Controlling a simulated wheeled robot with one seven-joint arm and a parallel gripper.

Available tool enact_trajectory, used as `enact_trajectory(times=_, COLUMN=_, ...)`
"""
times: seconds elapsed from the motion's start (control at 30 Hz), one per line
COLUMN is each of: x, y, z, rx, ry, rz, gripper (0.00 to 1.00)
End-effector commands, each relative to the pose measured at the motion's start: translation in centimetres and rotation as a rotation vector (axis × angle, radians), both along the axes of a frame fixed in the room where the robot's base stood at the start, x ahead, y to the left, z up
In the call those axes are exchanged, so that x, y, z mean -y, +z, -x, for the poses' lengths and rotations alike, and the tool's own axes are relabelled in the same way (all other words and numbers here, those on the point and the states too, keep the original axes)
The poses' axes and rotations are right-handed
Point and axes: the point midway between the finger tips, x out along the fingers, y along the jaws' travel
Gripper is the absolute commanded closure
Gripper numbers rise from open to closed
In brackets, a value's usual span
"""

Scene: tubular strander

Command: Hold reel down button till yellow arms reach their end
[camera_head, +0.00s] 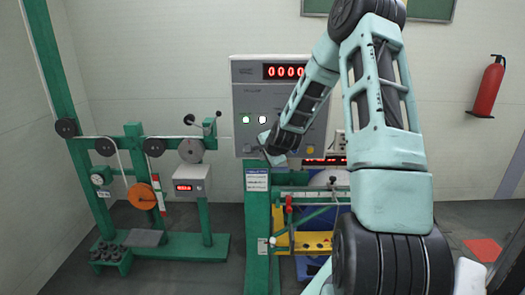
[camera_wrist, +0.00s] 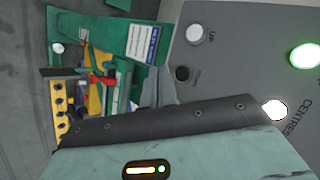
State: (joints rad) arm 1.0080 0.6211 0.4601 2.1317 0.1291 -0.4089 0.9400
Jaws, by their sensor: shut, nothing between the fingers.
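The grey control panel (camera_head: 245,95) stands in front of me. In the wrist view, the black button (camera_wrist: 182,73) has a dark, blurred label that looks like "DOWN". A white button (camera_wrist: 194,34) labelled "UP" sits beside it. My gripper (camera_head: 260,150) is shut and empty at the panel's lower left. In the wrist view, its grey fingertips (camera_wrist: 158,82) are close to the black button; I cannot tell whether they touch it. The yellow part of the machine (camera_head: 305,241) is below the panel, partly hidden by my arm, and also shows in the wrist view (camera_wrist: 62,115).
The panel has a lit green button (camera_head: 246,119), a lit white button (camera_head: 262,119) and a red display (camera_head: 284,71). A green post (camera_head: 257,225) stands under it. A green frame with pulleys (camera_head: 135,170) is at left. A fire extinguisher (camera_head: 487,88) hangs at right.

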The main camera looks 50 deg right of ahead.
Motion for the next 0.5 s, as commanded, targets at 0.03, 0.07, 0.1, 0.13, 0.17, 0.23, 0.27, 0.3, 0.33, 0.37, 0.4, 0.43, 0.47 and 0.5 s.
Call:
enact_trajectory(times=0.03, x=0.4, y=-0.1, z=-0.4, rx=-0.001, ry=0.001, rz=-0.001, gripper=1.00)
enact_trajectory(times=0.07, x=0.6, y=-0.1, z=-0.6, rx=0.000, ry=0.000, rz=0.000, gripper=1.00)
enact_trajectory(times=0.1, x=0.9, y=-0.1, z=-0.8, rx=0.000, ry=0.000, rz=0.000, gripper=1.00)
enact_trajectory(times=0.13, x=1.0, y=-0.1, z=-0.9, rx=0.000, ry=0.000, rz=0.000, gripper=1.00)
enact_trajectory(times=0.17, x=1.2, y=0.0, z=-1.0, rx=0.000, ry=0.001, rz=0.001, gripper=1.00)
enact_trajectory(times=0.23, x=1.4, y=-0.1, z=-1.2, rx=-0.001, ry=0.000, rz=0.000, gripper=1.00)
enact_trajectory(times=0.27, x=1.5, y=-0.1, z=-1.3, rx=-0.001, ry=0.001, rz=0.000, gripper=1.00)
enact_trajectory(times=0.3, x=1.6, y=-0.1, z=-1.3, rx=-0.001, ry=0.001, rz=0.000, gripper=1.00)
enact_trajectory(times=0.33, x=1.6, y=-0.1, z=-1.4, rx=-0.001, ry=0.001, rz=0.000, gripper=1.00)
enact_trajectory(times=0.37, x=1.6, y=-0.1, z=-1.4, rx=-0.001, ry=0.001, rz=0.000, gripper=1.00)
enact_trajectory(times=0.4, x=1.6, y=-0.1, z=-1.4, rx=-0.001, ry=0.001, rz=0.000, gripper=1.00)
enact_trajectory(times=0.43, x=1.7, y=-0.1, z=-1.4, rx=-0.001, ry=0.001, rz=0.000, gripper=1.00)
enact_trajectory(times=0.47, x=1.7, y=-0.1, z=-1.4, rx=-0.001, ry=0.001, rz=0.000, gripper=1.00)
enact_trajectory(times=0.5, x=1.7, y=-0.1, z=-1.4, rx=-0.001, ry=0.001, rz=0.000, gripper=1.00)
